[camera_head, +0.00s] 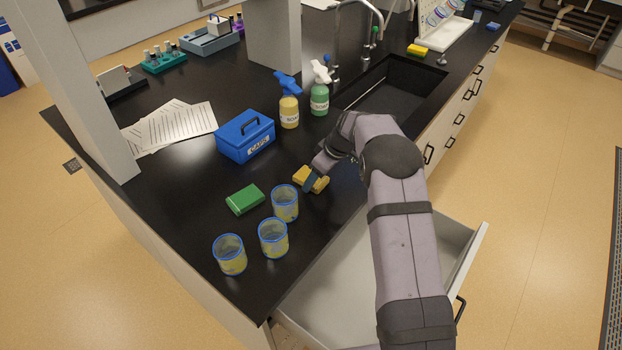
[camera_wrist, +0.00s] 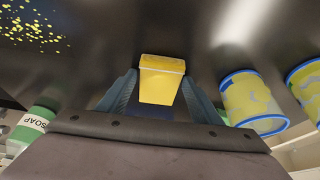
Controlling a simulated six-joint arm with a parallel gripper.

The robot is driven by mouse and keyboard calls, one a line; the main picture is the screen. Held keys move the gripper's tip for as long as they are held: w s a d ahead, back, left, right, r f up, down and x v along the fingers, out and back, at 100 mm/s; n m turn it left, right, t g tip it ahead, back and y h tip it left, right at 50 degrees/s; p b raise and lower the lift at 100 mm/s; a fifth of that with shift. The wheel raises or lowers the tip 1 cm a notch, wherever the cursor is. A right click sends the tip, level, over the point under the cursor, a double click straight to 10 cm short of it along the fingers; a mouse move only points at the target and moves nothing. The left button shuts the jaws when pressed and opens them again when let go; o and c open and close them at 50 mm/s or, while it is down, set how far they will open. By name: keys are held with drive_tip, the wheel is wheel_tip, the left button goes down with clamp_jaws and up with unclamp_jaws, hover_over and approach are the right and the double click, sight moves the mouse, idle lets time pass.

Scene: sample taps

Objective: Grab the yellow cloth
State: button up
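The yellow cloth (camera_head: 301,174) is a small folded block lying on the black counter, right of the green block. It also shows in the wrist view (camera_wrist: 162,78), between my fingertips. My gripper (camera_head: 312,181) reaches down around it, and one blue finger hides part of the cloth. In the wrist view my gripper (camera_wrist: 160,78) has a finger on each side of the cloth, with narrow gaps beside it, so it looks open. The fingertips sit very close to the cloth's sides.
Several blue-rimmed cups (camera_head: 285,204) stand close by, with a green block (camera_head: 245,199) beside them. A blue CAPS box (camera_head: 246,137) and soap bottles (camera_head: 289,108) stand behind. The sink (camera_head: 392,88) lies beyond. An open drawer (camera_head: 345,280) juts out below the counter edge.

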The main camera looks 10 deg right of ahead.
drive_tip(key=c, duration=0.6)
drive_tip(key=shift+c, duration=0.2)
wheel_tip(320, 180, up, 10)
drive_tip(key=b, duration=0.3)
